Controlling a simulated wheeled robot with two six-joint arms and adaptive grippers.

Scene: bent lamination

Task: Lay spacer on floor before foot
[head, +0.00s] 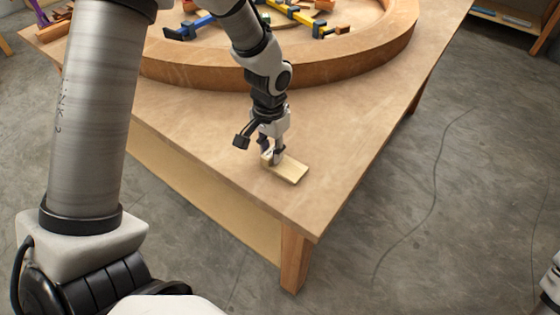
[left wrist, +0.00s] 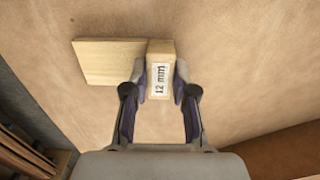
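The spacer (left wrist: 110,62) is a thin pale wooden plate with a raised block at one end, labelled "12 mm". In the head view the spacer (head: 290,171) lies on the tabletop near its front corner. My left gripper (head: 270,160) reaches down over the block end. In the left wrist view the left gripper (left wrist: 160,80) has a fingertip against each side of the block, and the plate sticks out to the left.
The wooden table (head: 340,165) has a clear top around the spacer. A large curved wooden form (head: 300,75) stands behind, with clamps (head: 195,28) and loose pieces inside it. A table leg (head: 295,258) stands under the front corner.

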